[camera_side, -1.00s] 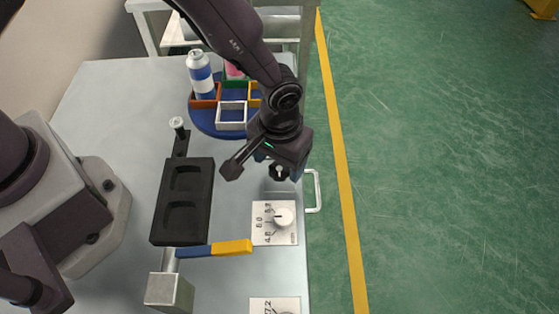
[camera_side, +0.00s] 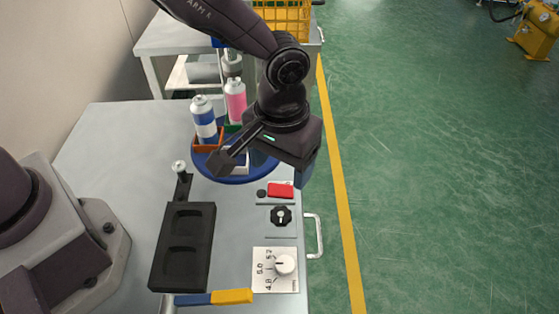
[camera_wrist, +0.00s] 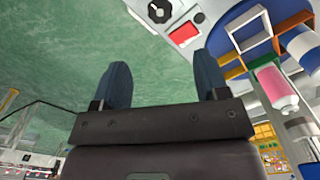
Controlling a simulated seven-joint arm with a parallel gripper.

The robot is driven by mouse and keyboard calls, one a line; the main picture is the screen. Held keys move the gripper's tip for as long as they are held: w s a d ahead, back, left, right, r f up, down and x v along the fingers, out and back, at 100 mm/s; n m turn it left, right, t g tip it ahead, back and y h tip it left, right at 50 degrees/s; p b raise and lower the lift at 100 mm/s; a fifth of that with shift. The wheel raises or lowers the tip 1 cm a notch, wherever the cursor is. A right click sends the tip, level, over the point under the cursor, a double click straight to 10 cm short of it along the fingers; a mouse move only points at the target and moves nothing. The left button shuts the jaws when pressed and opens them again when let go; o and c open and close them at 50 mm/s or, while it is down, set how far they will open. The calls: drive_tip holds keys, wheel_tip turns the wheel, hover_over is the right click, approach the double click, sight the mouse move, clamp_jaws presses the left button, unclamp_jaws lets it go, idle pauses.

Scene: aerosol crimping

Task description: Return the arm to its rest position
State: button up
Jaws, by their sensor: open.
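My gripper (camera_side: 284,172) hangs in the air over the right side of the grey bench (camera_side: 115,150), in front of the round blue tray (camera_side: 240,179). In the wrist view its two blue fingers (camera_wrist: 162,68) stand wide apart with nothing between them. In the side view the gripper body hides part of the tray and most of the fingers. A red button (camera_side: 280,191) and a black knob (camera_side: 281,216) lie below the gripper, clear of it.
The tray holds a blue-and-white can (camera_side: 206,124) and a pink can (camera_side: 235,102) in coloured compartments. A black two-well fixture (camera_side: 184,248), a white dial plate (camera_side: 268,284) and a blue-and-yellow lever (camera_side: 228,297) are on the bench. Green floor lies open to the right.

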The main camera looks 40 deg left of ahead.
drive_tip(key=s+a+r+m+t, duration=0.1)
drive_tip(key=s+a+r+t, duration=0.1)
drive_tip(key=s+a+r, duration=0.5)
drive_tip(key=s+a+r+m+t, duration=0.1)
drive_tip(key=s+a+r+t, duration=0.2)
drive_tip(key=s+a+r, duration=0.4)
drive_tip(key=a+r, duration=0.5)
drive_tip(key=a, duration=0.3)
drive_tip(key=shift+s+r+t, duration=0.2)
drive_tip(key=shift+r+t, duration=0.1)
